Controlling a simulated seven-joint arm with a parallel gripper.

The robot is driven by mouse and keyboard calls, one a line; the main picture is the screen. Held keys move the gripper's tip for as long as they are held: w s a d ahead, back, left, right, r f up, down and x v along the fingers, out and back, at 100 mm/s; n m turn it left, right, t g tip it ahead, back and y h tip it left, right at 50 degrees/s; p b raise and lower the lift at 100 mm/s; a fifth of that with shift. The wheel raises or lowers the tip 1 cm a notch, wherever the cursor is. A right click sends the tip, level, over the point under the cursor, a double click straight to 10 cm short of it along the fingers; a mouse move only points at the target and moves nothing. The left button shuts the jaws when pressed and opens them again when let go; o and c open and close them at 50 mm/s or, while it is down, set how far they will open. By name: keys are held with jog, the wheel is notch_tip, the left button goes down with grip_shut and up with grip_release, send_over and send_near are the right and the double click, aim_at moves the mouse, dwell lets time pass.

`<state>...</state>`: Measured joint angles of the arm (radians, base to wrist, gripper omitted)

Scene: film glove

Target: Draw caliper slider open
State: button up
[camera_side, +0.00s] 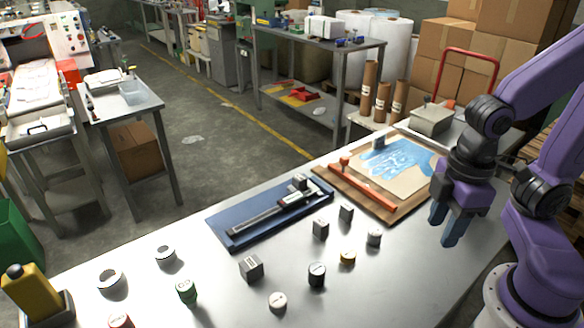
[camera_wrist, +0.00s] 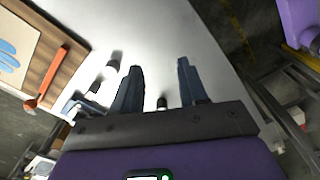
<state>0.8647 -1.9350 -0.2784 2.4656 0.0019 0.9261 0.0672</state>
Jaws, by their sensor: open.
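The caliper (camera_side: 262,215) lies in a blue tray (camera_side: 232,242) on the metal table in the side view. Its slider (camera_side: 300,183) appears to be the blocky part near the tray's right end; how far it stands along the beam is too small to tell. My gripper (camera_side: 444,232) has blue fingers pointing down over the right part of the table, well to the right of the caliper. In the wrist view my gripper (camera_wrist: 160,85) is open, with nothing between the fingertips. I cannot make out the caliper in the wrist view.
A wooden board (camera_side: 372,199) with an orange-red bar (camera_side: 378,209) and a blue glove print lies between the tray and my gripper. Several small blocks (camera_side: 251,268) and cylinders (camera_side: 317,274) stand in front of the tray. A yellow bottle (camera_side: 30,291) stands at the left front.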

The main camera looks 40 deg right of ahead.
aim_at(267, 214)
jog(key=w+a+r+m, duration=0.1)
jog(key=w+a+m, duration=0.1)
jog(key=w+m, duration=0.85)
jog(key=w+a+r+m, duration=0.2)
jog(key=w+m, duration=0.7)
jog(key=w, duration=0.3)
jog(key=w+a+r+m, duration=0.1)
jog(key=w+a+m, duration=0.2)
jog(key=w+m, duration=0.8)
jog(key=shift+n, duration=0.55)
jog(key=f, duration=1.1)
jog(key=w+f, duration=0.1)
jog(key=f, duration=0.5)
jog(key=shift+d+f, duration=0.2)
jog(key=shift+d, duration=0.05)
jog(key=c, duration=0.7)
jog(key=shift+a, duration=3.75)
